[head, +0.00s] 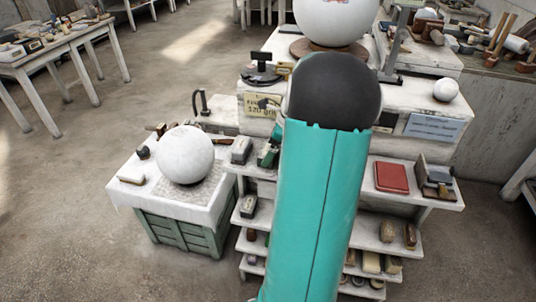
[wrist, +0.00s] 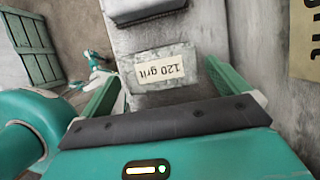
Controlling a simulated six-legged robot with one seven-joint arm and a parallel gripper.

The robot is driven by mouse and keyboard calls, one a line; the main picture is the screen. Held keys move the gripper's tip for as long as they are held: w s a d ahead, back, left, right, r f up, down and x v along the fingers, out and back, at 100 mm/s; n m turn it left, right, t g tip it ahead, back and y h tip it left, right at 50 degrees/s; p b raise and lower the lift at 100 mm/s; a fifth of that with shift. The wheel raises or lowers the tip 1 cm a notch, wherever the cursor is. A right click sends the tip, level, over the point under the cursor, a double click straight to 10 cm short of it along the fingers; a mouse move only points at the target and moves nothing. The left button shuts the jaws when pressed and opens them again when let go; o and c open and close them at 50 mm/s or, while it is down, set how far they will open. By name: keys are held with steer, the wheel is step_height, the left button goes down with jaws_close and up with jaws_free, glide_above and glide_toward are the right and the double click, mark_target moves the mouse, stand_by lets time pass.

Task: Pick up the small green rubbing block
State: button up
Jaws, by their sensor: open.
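A small block with a paper label reading "120 grit" (wrist: 160,68) lies on the pale shelf, between my fingers in the wrist view. The label appears upside down. The block looks greyish there, and I cannot clearly make out green on it. My gripper (wrist: 159,72) is open, one green finger on each side of the block with space between; I see no contact. In the head view my gripper (head: 268,155) shows only partly, over the upper left of the shelf unit, and my arm hides much of that area. The labelled block cannot be made out there.
A white sphere (head: 185,154) stands on the green crate table at left. A red block (head: 391,177) lies on the right shelf.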

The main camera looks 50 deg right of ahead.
steer(key=shift+x, duration=1)
steer(key=c, duration=1.2)
steer(key=shift+o, duration=0.2)
steer(key=shift+r, duration=0.1)
steer(key=shift+r, duration=0.4)
step_height(320, 180, up, 2)
steer(key=shift+r, duration=0.15)
steer(key=s+a+r, duration=0.8)
steer(key=a+r, duration=0.2)
steer(key=a, duration=0.1)
steer(key=shift+s, duration=0.2)
steer(key=shift+a+f, duration=0.1)
